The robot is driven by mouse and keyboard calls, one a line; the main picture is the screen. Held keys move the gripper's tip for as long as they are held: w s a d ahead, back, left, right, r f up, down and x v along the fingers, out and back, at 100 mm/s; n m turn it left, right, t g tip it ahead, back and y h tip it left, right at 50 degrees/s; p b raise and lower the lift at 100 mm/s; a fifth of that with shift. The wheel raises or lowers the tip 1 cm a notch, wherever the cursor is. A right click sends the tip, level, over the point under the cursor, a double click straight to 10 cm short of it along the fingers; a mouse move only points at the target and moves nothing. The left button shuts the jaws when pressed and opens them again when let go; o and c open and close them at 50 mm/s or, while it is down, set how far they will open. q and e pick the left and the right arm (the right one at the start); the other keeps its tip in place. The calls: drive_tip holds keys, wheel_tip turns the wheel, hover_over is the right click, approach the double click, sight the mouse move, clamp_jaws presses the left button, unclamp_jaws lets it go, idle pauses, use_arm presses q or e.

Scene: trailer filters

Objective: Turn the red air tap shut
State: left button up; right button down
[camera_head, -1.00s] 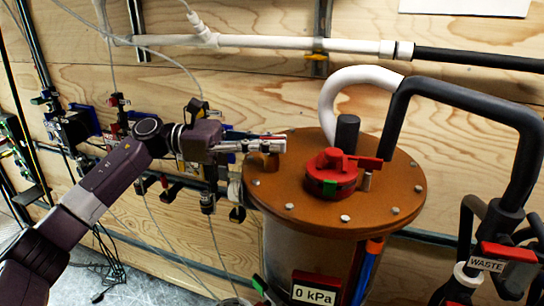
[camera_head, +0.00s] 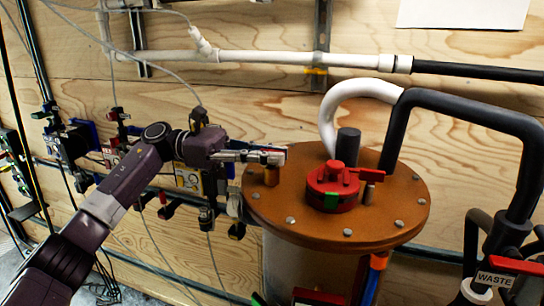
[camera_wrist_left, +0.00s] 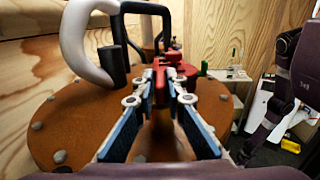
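A round red tap (camera_head: 333,186) with a red lever to its right and a green mark sits on the brown lid (camera_head: 400,225) of a clear vessel. It also shows in the left wrist view (camera_wrist_left: 177,63), beyond the fingertips. My left gripper (camera_head: 277,156) is over the lid's left edge, left of the round tap and apart from it. My right gripper is not in view.
A white hose (camera_head: 335,105) and a thick black pipe (camera_head: 460,97) rise behind and right of the tap. A black post (camera_head: 347,147) stands on the lid. A red-handled WASTE valve (camera_head: 510,264) is at lower right. Cabled fittings line the wooden wall at left.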

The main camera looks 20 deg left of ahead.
use_arm(q)
drive_tip(key=o, duration=0.3)
drive_tip(key=shift+a, duration=0.1)
drive_tip(key=a, duration=1.2)
drive_tip(key=shift+s, duration=0.25)
drive_tip(key=shift+d, duration=0.1)
